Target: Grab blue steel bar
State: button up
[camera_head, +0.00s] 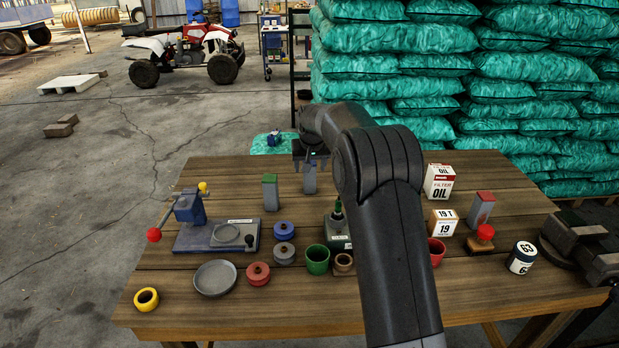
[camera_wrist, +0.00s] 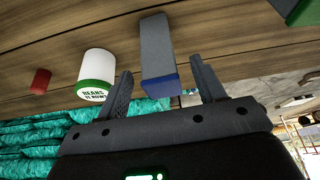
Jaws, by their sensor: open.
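The blue steel bar (camera_head: 309,180) is a grey upright block with a blue top. It stands toward the back of the wooden table, just below my gripper (camera_head: 311,158) in the head view. In the wrist view the bar (camera_wrist: 157,45) lies between the two fingers of my gripper (camera_wrist: 164,86), with its blue end (camera_wrist: 160,84) toward the palm. The fingers are open, with a visible gap on each side of the bar. A similar bar with a green top (camera_head: 270,192) stands to the left, and one with a red top (camera_head: 481,208) to the right.
A white and green can (camera_wrist: 97,72) stands beside the bar in the wrist view, with a small red object (camera_wrist: 40,81) beyond. The vise-like fixture (camera_head: 190,208), oil boxes (camera_head: 440,182) and green cup (camera_head: 317,260) share the table (camera_head: 350,310). Stacked teal sacks (camera_head: 400,65) rise behind.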

aim_at(310, 174)
jog(key=x, duration=0.5)
jog(key=shift+c, duration=0.4)
jog(key=c, duration=1.2)
jog(key=shift+o, duration=0.2)
jog(key=shift+r, duration=0.1)
